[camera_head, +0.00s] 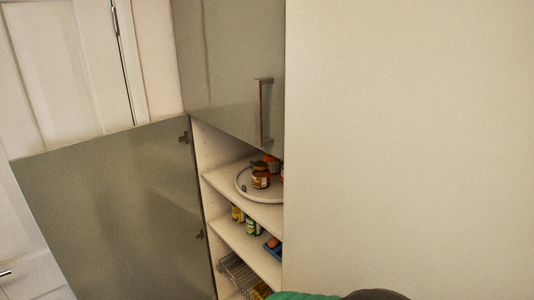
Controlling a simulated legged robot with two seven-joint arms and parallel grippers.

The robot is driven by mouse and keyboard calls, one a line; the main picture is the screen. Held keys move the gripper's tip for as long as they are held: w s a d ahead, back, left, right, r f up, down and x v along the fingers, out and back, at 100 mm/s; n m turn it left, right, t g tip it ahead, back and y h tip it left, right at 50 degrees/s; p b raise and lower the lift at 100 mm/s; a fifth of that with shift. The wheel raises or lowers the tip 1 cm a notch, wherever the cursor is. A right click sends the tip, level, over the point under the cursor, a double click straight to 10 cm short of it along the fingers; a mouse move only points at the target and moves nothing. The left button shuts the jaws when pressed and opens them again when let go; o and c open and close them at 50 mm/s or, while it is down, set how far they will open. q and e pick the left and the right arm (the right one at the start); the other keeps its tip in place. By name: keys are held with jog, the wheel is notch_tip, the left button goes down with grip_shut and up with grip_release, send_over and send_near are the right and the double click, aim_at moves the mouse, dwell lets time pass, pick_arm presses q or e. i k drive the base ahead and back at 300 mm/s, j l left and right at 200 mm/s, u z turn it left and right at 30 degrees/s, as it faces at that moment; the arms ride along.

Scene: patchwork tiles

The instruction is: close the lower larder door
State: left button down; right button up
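The lower larder door (110,215) stands wide open, swung out to the left on its hinges. Its greenish-grey face is turned toward me. The open lower larder (218,158) shows pale shelves to the right of the door. The upper larder door (225,60) is shut and has a vertical metal handle (264,112). No gripper can be made out in the head view. A green and dark shape at the bottom edge is cut off, and I cannot tell what it is.
A round tray (246,190) with jars (261,178) stands on the top visible shelf. Tins (252,227) sit on the shelf below, and a wire basket (238,272) is lower down. A plain pale wall or panel (410,150) fills the right. A white door (70,70) is behind at left.

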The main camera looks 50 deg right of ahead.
aim_at(118, 212)
jog(key=i+j+z, duration=0.3)
jog(key=i, duration=0.35)
jog(key=i+j+z, duration=0.25)
jog(key=i, duration=0.35)
jog(key=i+j+z, duration=0.3)
jog(key=i+j, duration=0.25)
jog(key=z, duration=1.9)
